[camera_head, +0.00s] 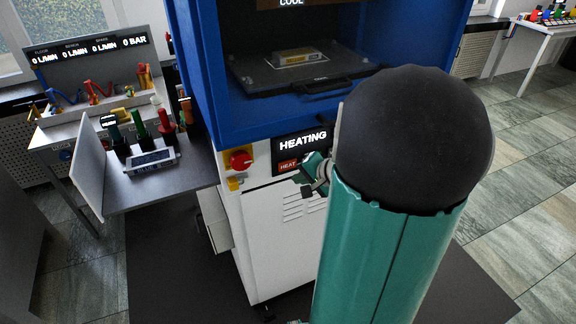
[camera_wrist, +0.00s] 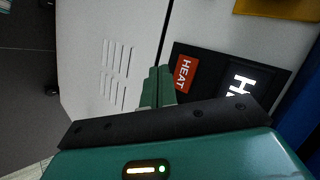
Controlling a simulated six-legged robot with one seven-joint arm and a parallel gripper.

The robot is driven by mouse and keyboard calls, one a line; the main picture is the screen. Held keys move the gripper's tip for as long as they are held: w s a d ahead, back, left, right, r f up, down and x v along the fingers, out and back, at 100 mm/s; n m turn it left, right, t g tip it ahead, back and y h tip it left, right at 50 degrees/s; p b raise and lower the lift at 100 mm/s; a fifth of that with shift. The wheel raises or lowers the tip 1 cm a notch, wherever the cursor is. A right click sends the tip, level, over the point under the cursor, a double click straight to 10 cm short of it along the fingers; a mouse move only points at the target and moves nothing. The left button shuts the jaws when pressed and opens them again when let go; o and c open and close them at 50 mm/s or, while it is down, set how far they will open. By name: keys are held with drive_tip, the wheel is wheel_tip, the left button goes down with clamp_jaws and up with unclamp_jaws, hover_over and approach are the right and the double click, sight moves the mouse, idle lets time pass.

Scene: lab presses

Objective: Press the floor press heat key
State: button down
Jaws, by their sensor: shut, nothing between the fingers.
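The floor press (camera_head: 285,225) has a blue upper frame and a white lower cabinet. On its front, a black panel shows a lit HEATING display (camera_head: 303,141), with the red HEAT key (camera_head: 287,166) below it. In the wrist view the HEAT key (camera_wrist: 184,74) appears turned sideways, and the display (camera_wrist: 240,88) is partly cut off. My gripper (camera_wrist: 159,72) is shut and empty, its teal fingertips beside the red key at the cabinet face. I cannot tell whether they touch. In the head view my gripper (camera_head: 312,168) is partly hidden behind my arm.
A red knob (camera_head: 239,160) on a yellow plate sits left of the panel. The press chamber holds a dark tray (camera_head: 262,84) with a small labelled block. A side table (camera_head: 165,186) with coloured-handled tools stands left. Open tiled floor (camera_head: 535,150) lies right.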

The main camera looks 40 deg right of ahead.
drive_tip(key=shift+s+a, duration=0.15)
drive_tip(key=shift+s, duration=0.4)
drive_tip(key=shift+s+a, duration=0.15)
drive_tip(key=shift+s, duration=0.35)
drive_tip(key=w+a+r+n+g+y, duration=0.15)
drive_tip(key=a+r+n, duration=0.25)
drive_tip(key=a, duration=0.6)
drive_tip(key=s+a+r+n+g+h, duration=0.1)
drive_tip(key=s+a+r+n, duration=0.3)
drive_tip(key=a, duration=0.4)
drive_tip(key=s+a+r+n+g+h, duration=0.1)
drive_tip(key=s+a+r+n, duration=0.4)
drive_tip(key=a, duration=0.4)
drive_tip(key=shift+s+r+n+g+h, duration=0.15)
drive_tip(key=shift+s+n+g+h, duration=0.2)
drive_tip(key=shift+s+n, duration=0.2)
idle(1.9)
